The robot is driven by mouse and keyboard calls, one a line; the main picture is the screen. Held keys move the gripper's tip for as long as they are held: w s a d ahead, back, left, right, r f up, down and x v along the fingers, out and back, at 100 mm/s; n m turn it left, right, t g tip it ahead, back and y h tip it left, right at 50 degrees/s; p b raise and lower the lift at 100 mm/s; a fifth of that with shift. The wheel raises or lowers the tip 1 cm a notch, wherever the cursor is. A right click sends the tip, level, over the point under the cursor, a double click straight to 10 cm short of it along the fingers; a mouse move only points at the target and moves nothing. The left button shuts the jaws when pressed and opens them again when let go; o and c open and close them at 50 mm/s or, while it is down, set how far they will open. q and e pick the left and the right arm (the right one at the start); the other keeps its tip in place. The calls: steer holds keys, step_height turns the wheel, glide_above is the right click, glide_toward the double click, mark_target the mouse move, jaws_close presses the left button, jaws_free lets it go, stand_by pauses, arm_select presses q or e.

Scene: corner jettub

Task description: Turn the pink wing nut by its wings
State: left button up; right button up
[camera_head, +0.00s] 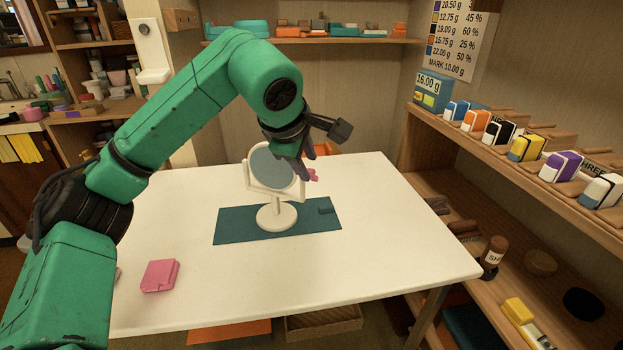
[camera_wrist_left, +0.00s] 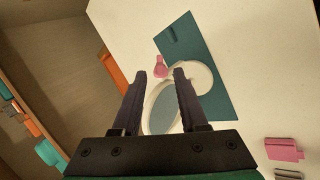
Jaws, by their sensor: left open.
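A round mirror (camera_head: 272,168) in a white frame stands upright on a white round base on the table. The pink wing nut (camera_head: 313,174) sticks out at the right side of the mirror's frame, partly behind my gripper. In the left wrist view, the pink wing nut (camera_wrist_left: 161,66) shows just past the gap between the fingertips. My left gripper (camera_head: 309,154) is open and empty, above and close to the wing nut; I cannot tell the exact gap. In the wrist view its two fingers (camera_wrist_left: 160,73) stand apart, with the mirror (camera_wrist_left: 160,110) partly hidden behind them. My right gripper is not in view.
The mirror stands on a teal mat (camera_head: 235,226) on the white table (camera_head: 390,220). A pink block (camera_head: 160,275) lies at the front left. Wooden shelves (camera_head: 550,200) with colored boxes line the right side. The table's right half is clear.

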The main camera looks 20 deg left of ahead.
mark_target(310, 171)
arm_select(q)
steer(key=x, duration=0.5)
steer(key=shift+w+f, duration=0.1)
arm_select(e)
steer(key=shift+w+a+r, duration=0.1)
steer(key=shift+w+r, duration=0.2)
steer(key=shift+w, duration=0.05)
arm_select(q)
jaws_close()
steer(key=shift+b, duration=0.3)
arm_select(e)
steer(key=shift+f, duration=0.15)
